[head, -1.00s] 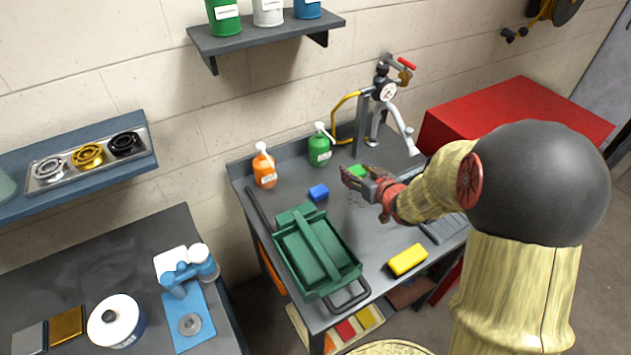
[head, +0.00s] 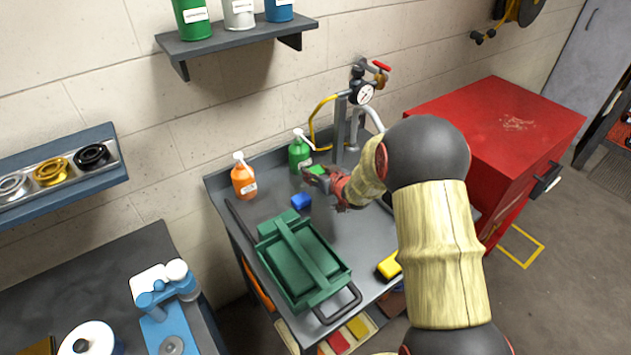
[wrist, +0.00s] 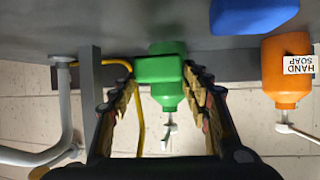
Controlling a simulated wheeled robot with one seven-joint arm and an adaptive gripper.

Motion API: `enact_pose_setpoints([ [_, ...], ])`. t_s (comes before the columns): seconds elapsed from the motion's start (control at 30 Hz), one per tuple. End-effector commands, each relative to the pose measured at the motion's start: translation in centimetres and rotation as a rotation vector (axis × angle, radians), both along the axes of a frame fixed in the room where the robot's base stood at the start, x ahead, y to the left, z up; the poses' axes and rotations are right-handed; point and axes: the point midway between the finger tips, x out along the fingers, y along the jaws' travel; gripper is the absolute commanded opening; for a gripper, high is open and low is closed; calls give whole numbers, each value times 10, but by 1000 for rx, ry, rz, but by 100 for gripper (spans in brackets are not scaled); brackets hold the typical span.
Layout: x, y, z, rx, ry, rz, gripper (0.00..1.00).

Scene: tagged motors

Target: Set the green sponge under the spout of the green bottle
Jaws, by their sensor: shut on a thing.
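My gripper (head: 318,180) is shut on the green sponge (head: 317,170), above the back of the grey worktop. The sponge also shows between the fingers in the wrist view (wrist: 158,70). The green bottle (head: 299,155), with a white pump spout, stands upright just left of and behind the sponge. In the wrist view, which is upside down, the green bottle (wrist: 171,98) is behind the sponge and partly hidden by it. I cannot tell whether sponge and bottle touch.
An orange soap bottle (head: 243,180) stands left of the green one. A blue sponge (head: 301,201) lies in front of them. A green tray (head: 322,291) and yellow sponge (head: 389,265) are nearer. A pipe with gauge (head: 362,93) rises behind my gripper.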

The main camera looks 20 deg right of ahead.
Motion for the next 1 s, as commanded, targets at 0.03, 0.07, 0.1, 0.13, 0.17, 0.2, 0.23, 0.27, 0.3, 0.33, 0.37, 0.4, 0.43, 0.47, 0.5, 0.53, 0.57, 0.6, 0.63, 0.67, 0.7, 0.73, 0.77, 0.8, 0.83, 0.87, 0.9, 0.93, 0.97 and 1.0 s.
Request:
enact_pose_setpoints([
  [0.03,2,0,-1,0,-1,0,35],
  [0.07,3,0,-3,-1,-1,0,35],
  [0.1,5,0,-6,0,-1,0,35],
  [0.13,7,0,-9,0,0,1,35],
  [0.17,9,0,-13,0,1,1,35],
  [0.2,9,0,-20,1,1,0,35],
  [0.23,9,0,-25,1,1,0,34],
  [0.27,9,0,-30,1,0,0,34],
  [0.3,9,0,-35,1,-1,0,34],
  [0.33,9,0,-38,0,-1,0,34],
  [0.37,9,0,-40,0,-1,0,34],
  [0.4,9,0,-41,0,-2,0,34],
  [0.43,9,0,-41,0,-2,0,34],
  [0.47,9,0,-40,-1,-2,0,34],
  [0.5,9,0,-39,-1,-2,0,34],
  [0.53,9,0,-39,-1,-2,0,34],
  [0.57,9,0,-39,-1,-2,0,34],
  [0.6,9,0,-39,-1,-2,0,34],
  [0.63,9,0,-39,-1,-2,0,34],
  [0.67,9,0,-40,0,-2,0,34],
  [0.7,9,0,-41,0,-1,0,34],
  [0.73,9,0,-42,0,-1,0,34],
  [0.77,9,0,-44,0,-1,0,34],
  [0.8,9,0,-43,0,-1,0,49],
  [0.83,9,0,-43,0,-1,0,51],
  [0.87,9,0,-43,0,-1,0,53],
  [0.9,9,0,-43,0,-1,0,55],
  [0.93,9,0,-43,0,-1,0,56],
  [0.97,9,0,-43,0,-1,0,56],
  [1.0,9,0,-42,0,-1,0,56],
])
